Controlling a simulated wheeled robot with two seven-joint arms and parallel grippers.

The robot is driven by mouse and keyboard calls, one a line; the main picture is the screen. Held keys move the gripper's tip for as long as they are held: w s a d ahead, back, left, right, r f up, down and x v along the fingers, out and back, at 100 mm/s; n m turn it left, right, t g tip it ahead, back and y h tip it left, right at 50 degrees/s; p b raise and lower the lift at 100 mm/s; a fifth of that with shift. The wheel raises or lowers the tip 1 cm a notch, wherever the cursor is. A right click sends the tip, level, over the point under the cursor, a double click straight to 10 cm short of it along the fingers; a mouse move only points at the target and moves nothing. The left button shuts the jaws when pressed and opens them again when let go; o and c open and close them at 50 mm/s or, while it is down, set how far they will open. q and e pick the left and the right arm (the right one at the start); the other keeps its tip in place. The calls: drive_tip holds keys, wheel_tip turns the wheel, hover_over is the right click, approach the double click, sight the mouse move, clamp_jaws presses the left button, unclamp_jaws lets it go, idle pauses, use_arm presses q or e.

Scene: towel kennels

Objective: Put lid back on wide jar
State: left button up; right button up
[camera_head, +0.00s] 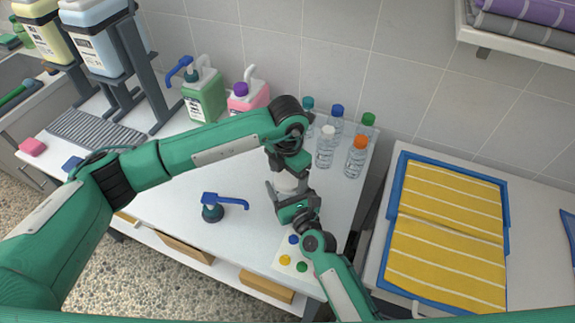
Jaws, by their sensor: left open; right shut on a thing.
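A small white object (287,183), which looks like the wide jar or its lid, stands between my two grippers over the white table. My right gripper (283,197) reaches up from below and is shut on it. My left gripper (291,168) is open just above it, pointing down. The grippers cover much of this object, so I cannot tell jar from lid. Blue (293,239), yellow (285,260) and green (302,267) caps lie on a white sheet near the front edge.
A blue pump head (213,205) stands on the table left of the grippers. Several clear bottles, one with an orange cap (356,157), stand at the back right. Green (204,95) and pink (248,95) jugs stand behind my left arm. Yellow striped towels (448,235) lie right.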

use_arm(q)
drive_tip(key=shift+f, duration=0.15)
drive_tip(key=shift+c, duration=0.4)
drive_tip(key=c, duration=0.9)
drive_tip(key=o, duration=1.1)
wheel_tip(320, 180, up, 12)
use_arm(e)
drive_tip(key=o, duration=2)
drive_tip(key=shift+c, duration=0.2)
